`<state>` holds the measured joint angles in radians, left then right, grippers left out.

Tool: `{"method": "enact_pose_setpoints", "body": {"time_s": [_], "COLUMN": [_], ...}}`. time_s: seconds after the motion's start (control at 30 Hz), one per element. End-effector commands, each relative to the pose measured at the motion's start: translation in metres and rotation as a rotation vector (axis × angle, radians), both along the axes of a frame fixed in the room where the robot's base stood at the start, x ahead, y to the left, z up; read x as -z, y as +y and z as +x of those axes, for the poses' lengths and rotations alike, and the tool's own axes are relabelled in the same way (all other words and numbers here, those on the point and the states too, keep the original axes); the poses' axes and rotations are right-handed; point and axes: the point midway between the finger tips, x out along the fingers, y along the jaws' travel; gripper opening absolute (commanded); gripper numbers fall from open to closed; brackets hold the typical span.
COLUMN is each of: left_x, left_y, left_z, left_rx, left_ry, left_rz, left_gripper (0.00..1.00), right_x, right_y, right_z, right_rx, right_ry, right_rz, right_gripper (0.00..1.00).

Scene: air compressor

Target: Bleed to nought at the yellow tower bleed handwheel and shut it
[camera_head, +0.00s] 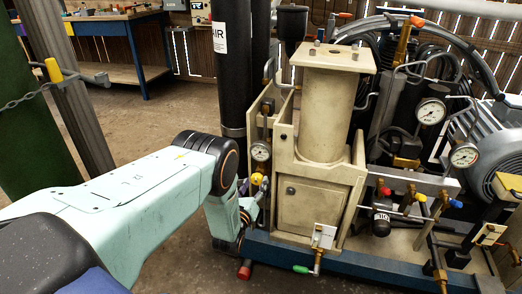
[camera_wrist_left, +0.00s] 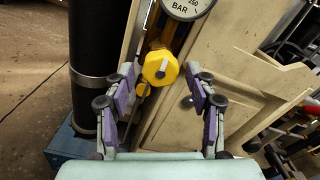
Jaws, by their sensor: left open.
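The yellow tower bleed handwheel (camera_head: 257,178) sits low on the left side of the beige tower, just below a small gauge (camera_head: 260,151). In the left wrist view the handwheel (camera_wrist_left: 160,68) is a faceted yellow knob with a pale mark. My left gripper (camera_wrist_left: 161,78) is open, with one purple-grey finger on each side of the handwheel and visible gaps between. In the head view the left gripper (camera_head: 251,193) is partly hidden behind its own wrist. The gauge (camera_wrist_left: 187,4) is cut off by the wrist view's top edge, so its needle cannot be read. My right gripper is not in view.
A black cylinder (camera_head: 231,70) stands close to the left of the tower (camera_head: 325,110). A green-handled valve (camera_head: 302,269) is low at the front. Other gauges and coloured valves (camera_head: 421,197) are to the right. The floor at left centre is open.

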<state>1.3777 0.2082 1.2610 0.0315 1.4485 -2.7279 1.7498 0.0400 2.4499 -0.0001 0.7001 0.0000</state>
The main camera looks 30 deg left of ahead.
Motion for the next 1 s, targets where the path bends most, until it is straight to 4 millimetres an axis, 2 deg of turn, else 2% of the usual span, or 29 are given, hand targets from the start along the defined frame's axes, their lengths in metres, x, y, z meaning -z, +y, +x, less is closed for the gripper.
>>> {"method": "enact_pose_setpoints", "body": {"time_s": [0.1,0.5,1.0], "left_x": [-0.003,-0.002,-0.001], "left_y": [-0.004,-0.012,-0.012], "left_z": [-0.013,-0.050,-0.053], "left_rx": [0.000,0.000,0.000], "left_ry": [0.003,0.001,0.000], "left_rz": [-0.001,0.000,0.000], "left_gripper": [0.56,0.56,0.56], "right_x": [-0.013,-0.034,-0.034], "right_y": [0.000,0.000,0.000], "right_z": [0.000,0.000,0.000], "right_rx": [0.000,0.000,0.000], "right_ry": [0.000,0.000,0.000], "right_rz": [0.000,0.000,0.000], "right_gripper": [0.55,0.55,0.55]}}
